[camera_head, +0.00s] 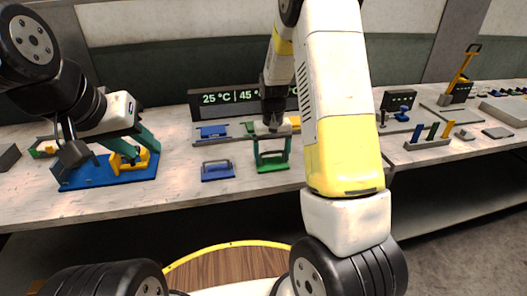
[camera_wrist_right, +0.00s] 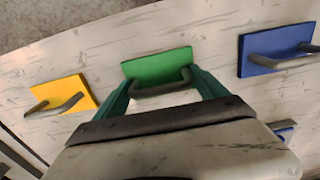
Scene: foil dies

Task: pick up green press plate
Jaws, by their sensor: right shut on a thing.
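The green press plate (camera_head: 272,167) is a small flat plate with a grey bar handle, at the front of the bench. It also shows in the right wrist view (camera_wrist_right: 150,65). My right gripper (camera_head: 272,157) points down over it, its green fingers at the two ends of the handle, shut on it. The plate looks to be on or very near the bench top; I cannot tell if there is a gap. My left gripper (camera_head: 110,162) is open at the left, over a blue base (camera_head: 90,176) with a yellow press part (camera_head: 130,162).
A blue plate (camera_head: 217,170) lies left of the green one. A yellow plate (camera_wrist_right: 62,94) shows on its other side in the wrist view. A dark display (camera_head: 225,99) and coloured pieces stand behind. A rack (camera_head: 428,144) stands at right. The bench's front edge is close.

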